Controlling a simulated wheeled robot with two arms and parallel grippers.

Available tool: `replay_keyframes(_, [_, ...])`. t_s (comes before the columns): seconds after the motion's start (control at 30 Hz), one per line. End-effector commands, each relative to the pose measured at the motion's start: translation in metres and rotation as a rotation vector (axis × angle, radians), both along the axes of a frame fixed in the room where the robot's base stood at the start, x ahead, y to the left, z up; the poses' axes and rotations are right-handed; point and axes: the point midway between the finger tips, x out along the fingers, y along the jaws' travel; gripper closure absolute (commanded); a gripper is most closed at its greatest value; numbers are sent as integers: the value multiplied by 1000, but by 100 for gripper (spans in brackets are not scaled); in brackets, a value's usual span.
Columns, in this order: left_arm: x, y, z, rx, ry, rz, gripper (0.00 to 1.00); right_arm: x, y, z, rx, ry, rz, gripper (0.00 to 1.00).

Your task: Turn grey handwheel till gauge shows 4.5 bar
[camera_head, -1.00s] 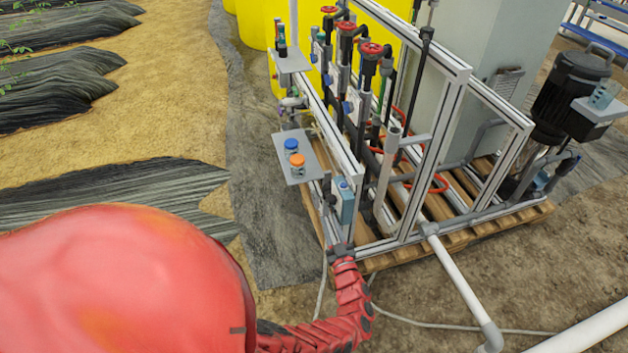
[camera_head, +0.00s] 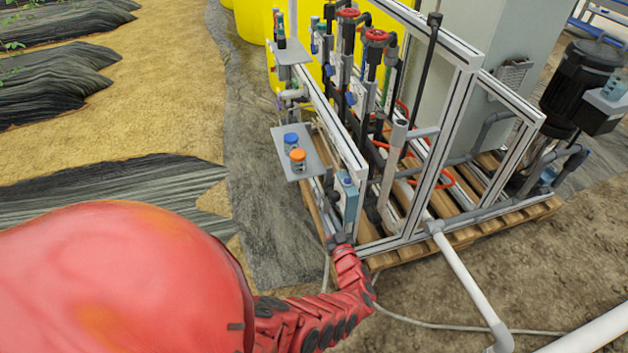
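The skid's aluminium frame (camera_head: 432,140) stands on a wooden pallet. A small grey fitting (camera_head: 293,94) shows on its left side below the upper shelf; I cannot tell if it is the grey handwheel. No gauge face can be read. My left gripper (camera_head: 340,241) is at the end of the red arm, low by the skid's near left corner, just below a grey-blue box (camera_head: 347,200). Its fingers are too small and dark to tell open from shut. My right gripper is not in view.
Red handwheels (camera_head: 376,35) top the dark valves inside the frame. A grey shelf (camera_head: 291,168) holds a blue-capped and an orange-capped jar. A white pipe (camera_head: 470,285) runs forward over the soil. A black pump motor (camera_head: 580,85) stands at right. Open ground lies left.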

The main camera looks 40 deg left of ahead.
Motion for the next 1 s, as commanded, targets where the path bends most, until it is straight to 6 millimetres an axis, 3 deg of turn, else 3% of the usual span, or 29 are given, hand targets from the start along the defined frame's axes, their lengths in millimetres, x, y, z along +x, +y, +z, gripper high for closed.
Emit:
replay_keyframes(0.3, [44,63,-5,4,-6,3,72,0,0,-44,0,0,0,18])
replay_keyframes(0.53, [71,102,-4,3,-5,3,72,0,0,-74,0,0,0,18])
replay_keyframes(0.73, [82,119,-3,0,0,1,72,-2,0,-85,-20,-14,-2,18])
replay_keyframes(1.0, [85,122,0,-1,-1,1,72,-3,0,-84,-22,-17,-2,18])
